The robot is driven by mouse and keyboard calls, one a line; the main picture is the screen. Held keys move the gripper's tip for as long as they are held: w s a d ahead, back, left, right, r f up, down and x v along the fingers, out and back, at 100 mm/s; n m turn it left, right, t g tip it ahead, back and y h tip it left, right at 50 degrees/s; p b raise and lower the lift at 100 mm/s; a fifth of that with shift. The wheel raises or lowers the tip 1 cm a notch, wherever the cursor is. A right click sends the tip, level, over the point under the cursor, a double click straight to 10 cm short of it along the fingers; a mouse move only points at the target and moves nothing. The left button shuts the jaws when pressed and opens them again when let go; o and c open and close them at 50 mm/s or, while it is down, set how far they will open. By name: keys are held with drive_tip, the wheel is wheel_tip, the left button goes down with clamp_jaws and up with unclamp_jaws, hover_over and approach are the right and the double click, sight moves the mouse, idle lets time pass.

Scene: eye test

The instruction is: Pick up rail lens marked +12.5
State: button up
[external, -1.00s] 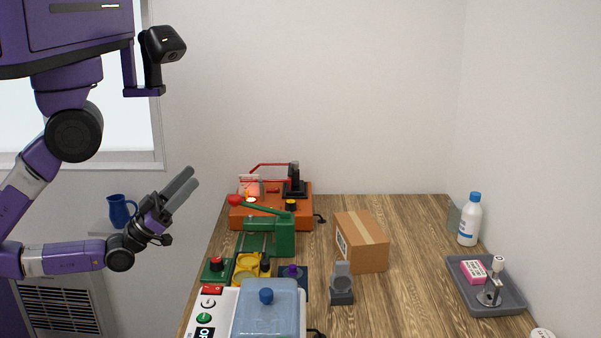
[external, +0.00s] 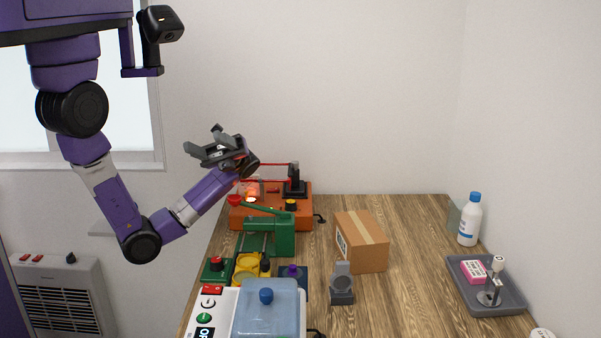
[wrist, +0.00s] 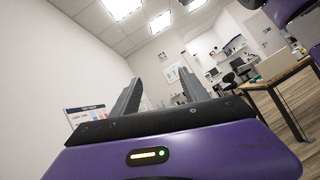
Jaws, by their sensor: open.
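I cannot make out a lens marked +12.5; no such marking is readable in either view.
The wooden table (external: 420,240) holds an orange device (external: 235,218), a green press (external: 285,236), a cardboard box (external: 362,242), a blue-lidded container (external: 268,315), a grey tray (external: 470,310) and a white bottle (external: 469,222). The middle right is clear.

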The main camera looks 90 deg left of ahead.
drive_tip(key=w+f+m+t+y, duration=0.1)
drive_tip(key=w+f+m+y, duration=0.15)
drive_tip(key=w, duration=0.35)
drive_tip(key=n+t+y+b, duration=0.5)
drive_tip(key=n+y+b, duration=0.2)
drive_tip(key=n+b, duration=0.25)
approach(343, 270)
drive_tip(key=x, duration=0.5)
drive_tip(key=shift+d+f+n+p, duration=0.2)
drive_tip(key=shift+d+p, duration=0.25)
drive_tip(key=shift+d, duration=0.35)
drive_tip(key=shift+d+f+n+p, duration=0.1)
drive_tip(key=shift+d+f+p, duration=0.25)
drive_tip(key=shift+d, duration=0.4)
drive_tip(key=shift+p+x, duration=0.5)
drive_tip(key=shift+x, duration=1.5)
drive_tip(key=shift+w, duration=0.1)
clamp_jaws()
